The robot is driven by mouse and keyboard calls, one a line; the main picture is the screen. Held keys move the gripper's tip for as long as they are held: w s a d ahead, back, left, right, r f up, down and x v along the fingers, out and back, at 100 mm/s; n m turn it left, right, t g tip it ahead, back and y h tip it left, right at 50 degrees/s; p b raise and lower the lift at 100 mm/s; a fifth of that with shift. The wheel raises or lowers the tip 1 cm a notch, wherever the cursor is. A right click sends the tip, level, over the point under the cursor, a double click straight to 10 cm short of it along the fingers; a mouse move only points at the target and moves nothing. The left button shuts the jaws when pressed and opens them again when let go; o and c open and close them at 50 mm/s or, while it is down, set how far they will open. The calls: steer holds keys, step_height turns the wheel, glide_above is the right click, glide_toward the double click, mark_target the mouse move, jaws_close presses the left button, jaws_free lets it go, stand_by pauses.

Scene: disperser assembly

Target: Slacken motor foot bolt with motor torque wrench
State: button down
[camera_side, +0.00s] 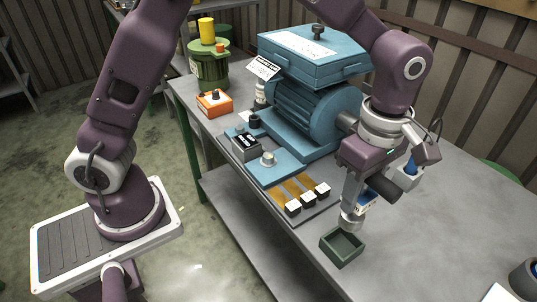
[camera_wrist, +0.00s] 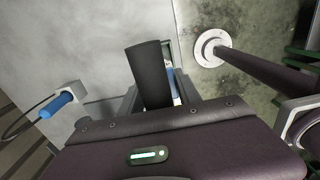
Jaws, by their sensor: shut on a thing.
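My gripper (camera_side: 362,188) is shut on the motor torque wrench and holds it above the front of the bench. In the side view the wrench shows a dark handle (camera_side: 384,190), a blue and white body (camera_side: 367,202) and a pale metal end pointing down, just above the green tray. In the wrist view the wrench's dark handle (camera_wrist: 148,72) sticks out from between the fingers. The blue motor (camera_side: 305,112) stands on its base behind and left of my gripper. I cannot make out a foot bolt; part of the motor's right side is hidden by my arm.
A small open dark green tray (camera_side: 342,256) lies at the bench's front edge. Black and white blocks (camera_side: 308,198) on orange strips, a blue plate (camera_side: 277,172), an orange box (camera_side: 214,104) and a green canister (camera_side: 210,72) stand leftward. The bench right of my gripper is largely clear.

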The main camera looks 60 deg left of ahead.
steer(key=w+a+n, duration=0.3)
steer(key=a+n, duration=0.2)
steer(key=a, duration=0.8)
glide_above(268, 155)
step_height(268, 155, down, 3)
steer(key=m, duration=1.4)
steer(key=shift+f, duration=0.4)
steer(key=shift+f, duration=0.6)
steer(key=shift+f, duration=0.35)
steer(key=shift+f, duration=0.35)
